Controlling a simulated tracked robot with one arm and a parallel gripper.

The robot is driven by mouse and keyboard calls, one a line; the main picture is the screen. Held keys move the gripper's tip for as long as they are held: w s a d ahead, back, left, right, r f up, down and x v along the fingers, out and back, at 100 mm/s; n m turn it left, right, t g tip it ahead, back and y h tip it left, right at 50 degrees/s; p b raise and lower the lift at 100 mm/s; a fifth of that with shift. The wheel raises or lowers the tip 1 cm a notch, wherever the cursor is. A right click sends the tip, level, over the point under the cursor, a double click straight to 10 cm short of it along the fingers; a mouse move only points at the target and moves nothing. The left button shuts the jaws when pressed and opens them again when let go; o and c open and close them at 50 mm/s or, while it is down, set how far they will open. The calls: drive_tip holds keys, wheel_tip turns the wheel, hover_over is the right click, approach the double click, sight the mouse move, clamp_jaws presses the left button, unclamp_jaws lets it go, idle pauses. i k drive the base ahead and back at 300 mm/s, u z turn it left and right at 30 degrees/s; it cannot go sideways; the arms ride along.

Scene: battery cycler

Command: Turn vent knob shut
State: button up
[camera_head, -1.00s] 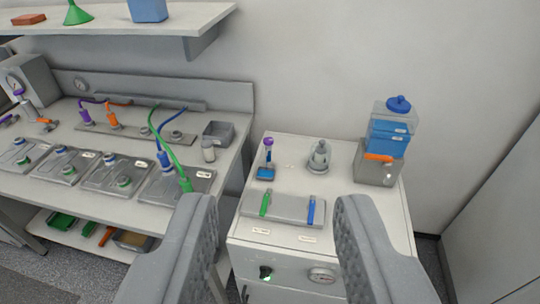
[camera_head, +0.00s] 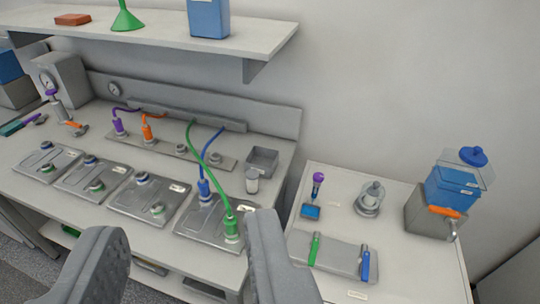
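No part is clearly marked as the vent knob, and I cannot tell which one it is. Round knobs sit on the flat bench plates, such as the grey-green knob (camera_head: 157,208). A green handle (camera_head: 314,248) and a blue handle (camera_head: 365,264) stand on a grey plate on the right cabinet. An orange lever (camera_head: 443,211) is on the block by the blue tank (camera_head: 452,189). My gripper (camera_head: 184,228) is open and empty, its grey fingers wide apart in front of the bench. The cabinet's front face is out of view.
A shelf (camera_head: 170,38) overhangs the back of the bench. Green, blue, orange and purple hoses arch over the bench. A small grey bin (camera_head: 262,161) sits at the bench's right end.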

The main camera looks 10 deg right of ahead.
sight(318, 177)
drive_tip(key=u, duration=0.1)
drive_tip(key=i, duration=1.4)
drive_tip(key=z, duration=0.5)
